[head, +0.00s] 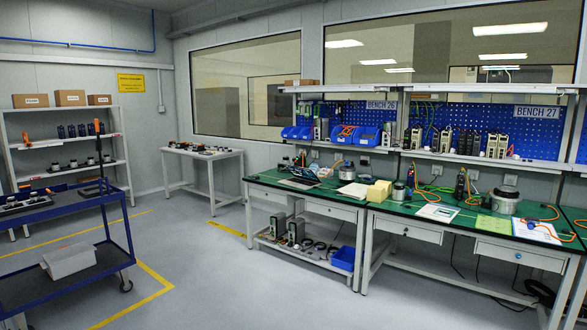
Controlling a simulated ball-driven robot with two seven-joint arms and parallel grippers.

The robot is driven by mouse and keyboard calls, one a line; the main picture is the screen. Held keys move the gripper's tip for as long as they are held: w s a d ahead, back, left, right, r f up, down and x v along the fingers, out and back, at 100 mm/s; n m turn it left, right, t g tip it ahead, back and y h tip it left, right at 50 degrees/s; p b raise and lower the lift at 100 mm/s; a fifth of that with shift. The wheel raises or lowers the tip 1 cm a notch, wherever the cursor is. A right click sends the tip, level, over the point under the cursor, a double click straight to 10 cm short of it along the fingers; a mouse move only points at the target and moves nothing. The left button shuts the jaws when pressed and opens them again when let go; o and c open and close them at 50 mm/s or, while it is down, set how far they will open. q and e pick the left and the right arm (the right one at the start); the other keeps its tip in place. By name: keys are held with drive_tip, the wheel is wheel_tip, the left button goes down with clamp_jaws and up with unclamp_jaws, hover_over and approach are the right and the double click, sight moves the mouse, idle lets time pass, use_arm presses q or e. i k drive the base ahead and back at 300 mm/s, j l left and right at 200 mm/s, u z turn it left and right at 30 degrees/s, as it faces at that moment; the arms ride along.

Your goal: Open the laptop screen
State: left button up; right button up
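A flat grey object that looks like the laptop (299,183) lies near the front edge of the green-topped workbench (262,180), toward its left end. It is small and far off, and no raised screen stands out; I cannot tell exactly how its lid sits. Cables and small parts lie close behind it. Neither of my grippers shows in the head view.
A blue cart (120,252) stands at the near left, with shelves (66,147) behind it. A white side table (202,152) stands by the back wall. The grey floor (222,270) before the bench is clear.

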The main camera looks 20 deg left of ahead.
sight(306, 174)
drive_tip(key=i+j+u, duration=0.25)
drive_tip(key=i, duration=0.3)
drive_tip(key=i+u, duration=0.25)
drive_tip(key=i, duration=3)
drive_tip(key=j+u, duration=0.05)
drive_tip(key=j, duration=0.05)
